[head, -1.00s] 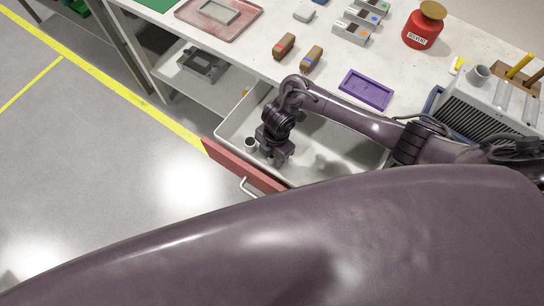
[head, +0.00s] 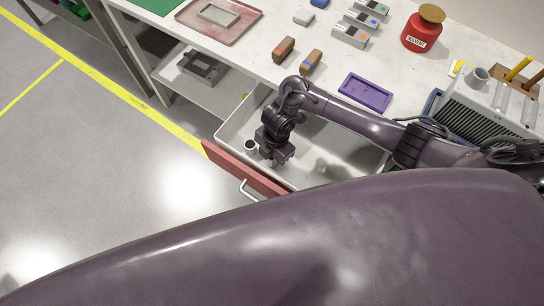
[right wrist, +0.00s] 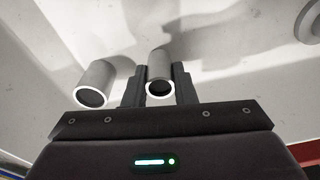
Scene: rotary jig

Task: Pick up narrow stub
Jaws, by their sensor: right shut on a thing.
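The narrow stub (right wrist: 159,68), a light grey tube with a dark bore and bright rim, is between the two fingers of my right gripper (right wrist: 158,88) in the right wrist view. The fingers are shut on it. A wider grey stub (right wrist: 95,82) lies beside the gripper, to the left and apart from it; it shows in the head view (head: 250,146) near the drawer's front left. In the head view my right gripper (head: 277,161) is low inside the open drawer, and the narrow stub is hidden there. My left gripper is not in view.
The pale drawer (head: 232,125) has a red front (head: 240,168) and stands open below the white bench (head: 260,62). A pale round thing (right wrist: 310,20) is at the right wrist view's upper right. A purple tray (head: 366,92) and brown-and-coloured blocks (head: 284,48) are on the bench.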

